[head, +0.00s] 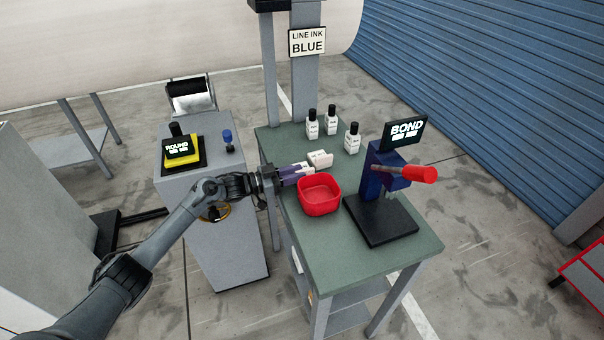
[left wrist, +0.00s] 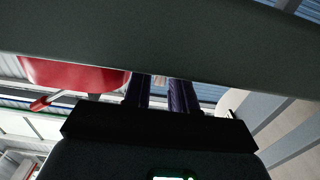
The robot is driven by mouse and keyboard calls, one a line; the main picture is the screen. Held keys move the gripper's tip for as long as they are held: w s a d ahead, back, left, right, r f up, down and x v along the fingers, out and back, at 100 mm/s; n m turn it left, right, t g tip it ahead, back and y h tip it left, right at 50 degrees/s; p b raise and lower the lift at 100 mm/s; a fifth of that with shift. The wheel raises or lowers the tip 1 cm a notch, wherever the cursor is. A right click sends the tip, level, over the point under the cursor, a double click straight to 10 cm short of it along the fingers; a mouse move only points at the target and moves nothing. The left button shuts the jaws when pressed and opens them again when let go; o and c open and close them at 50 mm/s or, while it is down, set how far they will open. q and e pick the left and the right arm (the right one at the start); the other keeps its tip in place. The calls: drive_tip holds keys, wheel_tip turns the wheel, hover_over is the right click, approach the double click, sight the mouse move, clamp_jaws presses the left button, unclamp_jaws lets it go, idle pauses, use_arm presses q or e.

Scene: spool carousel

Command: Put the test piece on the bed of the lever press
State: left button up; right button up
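My left gripper (head: 297,171) reaches over the left edge of the green table. Its two dark purple fingers (left wrist: 162,92) stand apart in the left wrist view, with background showing in the gap. A small white block (head: 320,158), perhaps the test piece, lies on the table just past the fingertips. A small pale patch (left wrist: 160,80) shows between the fingertips; I cannot tell whether it is this block. The blue lever press (head: 377,172) has a black flat bed (head: 381,226) that looks bare and a lever with a red handle (head: 418,173). My right gripper is out of view.
A red bowl (head: 319,195) stands between the gripper and the press; it also shows in the left wrist view (left wrist: 75,75). Several small bottles (head: 331,120) stand at the back of the green table (head: 395,258). A grey cabinet (head: 230,255) stands left.

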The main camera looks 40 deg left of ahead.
use_arm(q)
clamp_jaws()
